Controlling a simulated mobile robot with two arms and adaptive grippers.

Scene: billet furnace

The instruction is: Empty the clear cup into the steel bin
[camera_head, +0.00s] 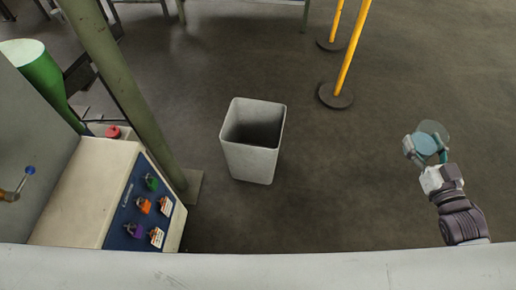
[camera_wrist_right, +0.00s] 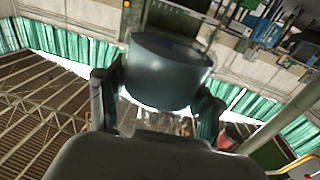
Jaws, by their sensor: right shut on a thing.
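The steel bin (camera_head: 252,142) stands upright on the floor near the middle of the head view, a grey square-mouthed bin with a dark inside. My right gripper (camera_head: 427,148) is well to the right of the bin and apart from it. It is shut on the clear cup (camera_head: 434,131), which looks see-through and bluish. In the right wrist view the cup (camera_wrist_right: 166,72) sits between the two fingers of the gripper (camera_wrist_right: 155,88). What the cup holds cannot be made out. My left gripper is not in view.
A control panel (camera_head: 142,209) with coloured knobs and a green post (camera_head: 115,85) stand left of the bin. Yellow posts on dark round bases (camera_head: 336,95) stand behind, to the right. A pale ledge (camera_head: 250,268) crosses the front. The floor between bin and gripper is clear.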

